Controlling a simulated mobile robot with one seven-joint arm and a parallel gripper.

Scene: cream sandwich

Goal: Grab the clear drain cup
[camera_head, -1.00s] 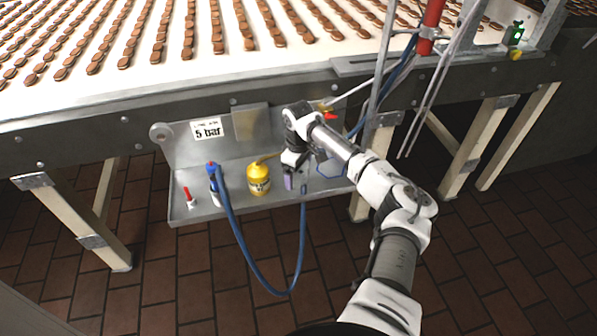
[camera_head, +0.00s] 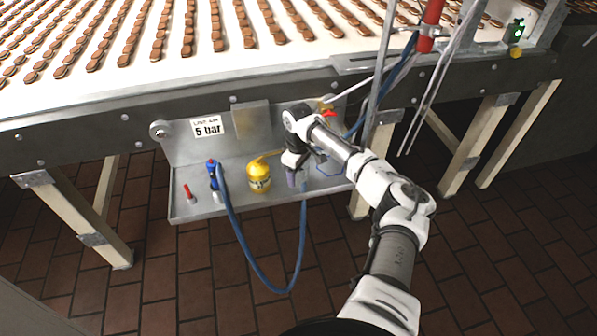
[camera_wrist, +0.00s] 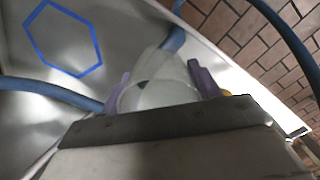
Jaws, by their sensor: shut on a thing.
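The clear drain cup (camera_wrist: 158,84) shows in the wrist view as a see-through, rounded shape between the two purple fingertips. My gripper (camera_wrist: 160,88) is shut on it, with one finger on each side. In the head view my gripper (camera_head: 292,178) is over the right part of the metal shelf, right of the yellow can. The cup cannot be made out there. Whether the cup touches the shelf is not clear.
The metal shelf (camera_head: 240,196) also holds a yellow can (camera_head: 258,180), a blue-topped tool (camera_head: 212,175) and a red-tipped item (camera_head: 188,192). A blue hose (camera_head: 238,248) loops below the shelf front. A blue hexagon outline (camera_wrist: 62,38) marks the shelf.

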